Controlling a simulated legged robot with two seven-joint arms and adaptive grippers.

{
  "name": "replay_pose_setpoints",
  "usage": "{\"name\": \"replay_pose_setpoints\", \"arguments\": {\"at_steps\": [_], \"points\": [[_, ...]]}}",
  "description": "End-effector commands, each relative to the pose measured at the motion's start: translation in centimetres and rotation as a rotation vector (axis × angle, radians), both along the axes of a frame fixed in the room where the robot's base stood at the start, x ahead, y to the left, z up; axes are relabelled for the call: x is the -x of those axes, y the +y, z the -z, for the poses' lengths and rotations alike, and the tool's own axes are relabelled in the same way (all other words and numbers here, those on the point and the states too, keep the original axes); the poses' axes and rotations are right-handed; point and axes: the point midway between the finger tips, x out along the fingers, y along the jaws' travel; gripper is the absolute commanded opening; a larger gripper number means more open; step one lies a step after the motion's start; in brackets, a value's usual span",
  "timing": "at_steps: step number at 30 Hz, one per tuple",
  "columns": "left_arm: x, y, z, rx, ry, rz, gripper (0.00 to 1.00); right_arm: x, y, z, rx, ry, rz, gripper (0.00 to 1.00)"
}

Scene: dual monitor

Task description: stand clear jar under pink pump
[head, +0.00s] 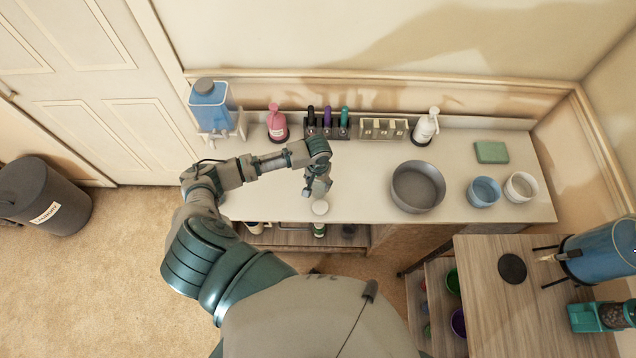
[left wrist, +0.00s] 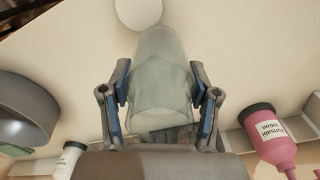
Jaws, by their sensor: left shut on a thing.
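The clear jar (left wrist: 160,75) is between the two fingers of my left gripper (left wrist: 161,105) in the left wrist view, and the gripper is shut on it. In the head view my left gripper (head: 317,188) is over the front part of the white counter; the jar is not clearly visible there. The pink pump bottle (head: 277,123) stands at the back of the counter, left of my gripper. It also shows at the right of the left wrist view (left wrist: 268,138), apart from the jar. My right gripper is not in view.
A white disc (head: 320,207) lies near the counter's front edge. A rack with dark and teal bottles (head: 328,124) stands right of the pink pump. A blue dispenser (head: 210,105) is at the left end. A grey bowl (head: 418,187) and white pump (head: 426,125) are right.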

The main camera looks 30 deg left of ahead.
Motion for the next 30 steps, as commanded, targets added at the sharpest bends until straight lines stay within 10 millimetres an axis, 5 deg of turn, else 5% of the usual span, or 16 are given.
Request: {"name": "replay_pose_setpoints", "arguments": {"at_steps": [6,13,21,22,24,30], "points": [[-1.2,0.8,0.5,0.0,0.001,0.002,0.18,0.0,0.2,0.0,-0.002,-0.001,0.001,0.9],[-1.2,0.8,3.5,-0.001,0.001,0.001,0.18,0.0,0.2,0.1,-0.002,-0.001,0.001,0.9],[-1.2,0.8,3.7,0.0,0.0,0.002,0.18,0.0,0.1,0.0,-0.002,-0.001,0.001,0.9],[-1.2,0.8,3.7,-0.001,0.001,0.002,0.68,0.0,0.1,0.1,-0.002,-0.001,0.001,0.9],[-1.2,0.8,3.7,-0.001,0.001,0.002,0.86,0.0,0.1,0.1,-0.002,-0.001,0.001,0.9],[-1.2,0.8,3.7,-0.001,0.001,0.002,0.86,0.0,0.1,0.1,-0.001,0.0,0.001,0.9]]}}
